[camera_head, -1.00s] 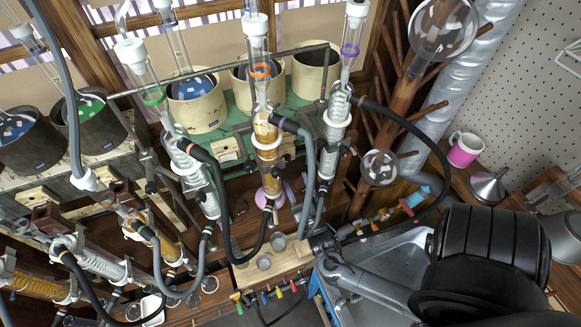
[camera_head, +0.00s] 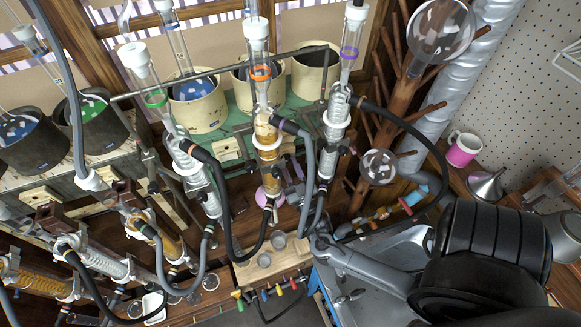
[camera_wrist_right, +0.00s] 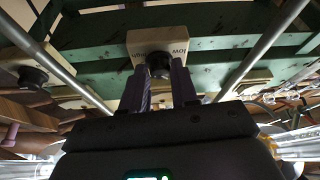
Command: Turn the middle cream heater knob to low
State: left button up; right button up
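The middle cream heater (camera_head: 243,92) stands on the green rack in the head view, partly behind a glass column. In the right wrist view, a cream control block (camera_wrist_right: 148,40) carries upside-down labels, with "low" legible on the right. Its dark round knob (camera_wrist_right: 160,66) sits at the block's lower edge. My right gripper (camera_wrist_right: 161,74) has its two purple-grey fingers apart, one on each side of this knob. I cannot tell whether they touch it. In the head view, the right gripper (camera_head: 292,172) is small among the glassware below the rack. My left gripper is out of view.
Glass columns with an orange clip (camera_head: 261,71) and a purple clip (camera_head: 350,51) stand close on both sides of my right gripper. Black and grey hoses loop around them. Another dark knob (camera_wrist_right: 33,77) shows at left in the wrist view. Metal rods flank the block.

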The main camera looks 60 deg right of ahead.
grip_shut()
jog(key=shift+r+n+t+y+p, duration=0.25)
jog(key=shift+n+y+p, duration=0.25)
jog(key=shift+n+p, duration=0.3)
jog(key=shift+f, duration=0.25)
jog(key=o, duration=0.6)
grip_release()
jog(key=shift+s+a+f+b, duration=0.3)
jog(key=shift+s+b, duration=0.1)
jog(key=shift+s, duration=0.15)
jog(key=shift+b+v, duration=0.9)
jog(key=shift+v, duration=3.85)
